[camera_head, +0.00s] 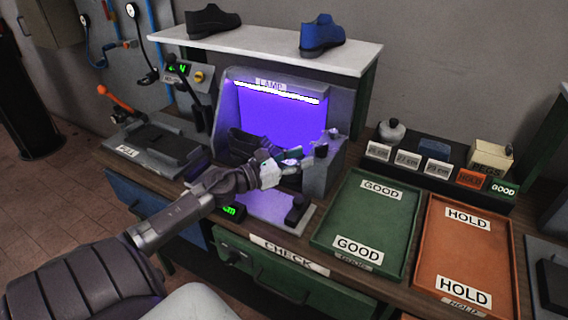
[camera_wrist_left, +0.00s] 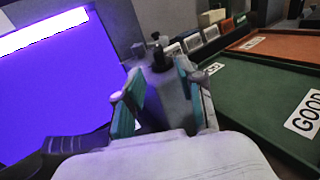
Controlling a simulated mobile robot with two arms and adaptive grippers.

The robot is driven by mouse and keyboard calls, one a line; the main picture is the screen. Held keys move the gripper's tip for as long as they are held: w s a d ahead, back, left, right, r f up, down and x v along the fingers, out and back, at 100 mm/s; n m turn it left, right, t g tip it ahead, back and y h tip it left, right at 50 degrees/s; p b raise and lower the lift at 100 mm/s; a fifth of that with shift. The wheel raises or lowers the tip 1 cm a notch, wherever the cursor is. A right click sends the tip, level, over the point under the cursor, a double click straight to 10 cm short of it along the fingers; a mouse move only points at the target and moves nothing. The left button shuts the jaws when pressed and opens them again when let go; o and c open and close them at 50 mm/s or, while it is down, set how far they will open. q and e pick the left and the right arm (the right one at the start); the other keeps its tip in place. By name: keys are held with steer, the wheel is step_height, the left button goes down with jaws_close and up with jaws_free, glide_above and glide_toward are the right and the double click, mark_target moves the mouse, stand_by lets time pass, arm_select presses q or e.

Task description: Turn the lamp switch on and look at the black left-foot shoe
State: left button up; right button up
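The lamp booth (camera_head: 335,175) is lit violet inside, with a bright strip lamp (camera_head: 276,92) under its LAMP label. A black shoe (camera_head: 240,142) stands in the booth, partly hidden by my left arm; part of it shows low in the left wrist view (camera_wrist_left: 76,143). I cannot tell which foot it is for. A dark knob (camera_head: 321,150), seemingly the switch, is on the booth's right side; it also shows in the left wrist view (camera_wrist_left: 159,56). My left gripper (camera_head: 304,161) is open just before it, fingers apart and empty (camera_wrist_left: 158,80). My right gripper is out of view.
Another black shoe (camera_head: 212,21) and a blue shoe (camera_head: 321,36) stand on the white shelf (camera_head: 265,43). A green GOOD tray (camera_head: 365,215) and an orange HOLD tray (camera_head: 464,245) lie empty to the right. A press (camera_head: 157,145) stands left.

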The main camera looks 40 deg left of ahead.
arm_select(q)
steer(key=v, duration=0.5)
stand_by(0.6)
